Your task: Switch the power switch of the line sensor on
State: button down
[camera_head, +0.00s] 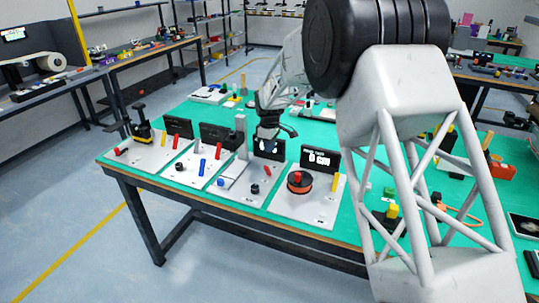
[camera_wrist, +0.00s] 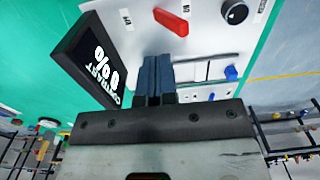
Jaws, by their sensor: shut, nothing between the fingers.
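The line sensor seems to be the white panel (camera_wrist: 205,40) whose tilted black display (camera_wrist: 88,68) reads like "CONTRAST" and 0%. It carries a red lever (camera_wrist: 171,22), a black knob (camera_wrist: 235,12) and a blue button (camera_wrist: 232,74). In the head view its display (camera_head: 268,150) stands at the back of the third panel, with the black knob (camera_head: 254,189) in front. My gripper (camera_head: 268,138) is just above and in front of this display. In the wrist view its dark fingertips (camera_wrist: 157,62) are together and empty, between the display and the red lever, apart from the lever. Labels are too small to read.
A grey post (camera_head: 241,135) stands left of the display. To the left are panels with levers and a black-and-yellow clamp (camera_head: 140,128). Bare green table (camera_head: 205,108) lies behind.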

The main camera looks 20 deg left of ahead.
jog(key=shift+s+r, duration=0.1)
jog(key=shift+r, duration=1.7)
jog(key=s+d+r+m, duration=0.3)
jog(key=s+d+r, duration=0.25)
jog(key=d, duration=0.55)
jog(key=s+d+r+m+t, duration=0.1)
jog(key=s+d+r+m, duration=0.35)
jog(key=d, duration=0.75)
jog(key=s+d+r+m, duration=0.1)
jog(key=s+d+r, duration=0.6)
jog(key=d, duration=0.4)
jog(key=s+d+r+m+t, duration=0.1)
jog(key=s+d+m, duration=0.1)
jog(key=s+d, duration=0.45)
jog(key=s+d+r+m, duration=0.2)
jog(key=s+d+m, duration=0.1)
jog(key=s+d, duration=0.4)
jog(key=s+d+f+m, duration=0.2)
jog(key=s+d, duration=0.1)
jog(key=s, duration=0.5)
jog(key=s+d+f+m, duration=0.2)
jog(key=s+d+f, duration=0.1)
jog(key=s, duration=0.6)
jog(key=shift+s+d+m+t, duration=0.3)
jog(key=shift+d+m, duration=0.05)
jog(key=shift+d, duration=0.05)
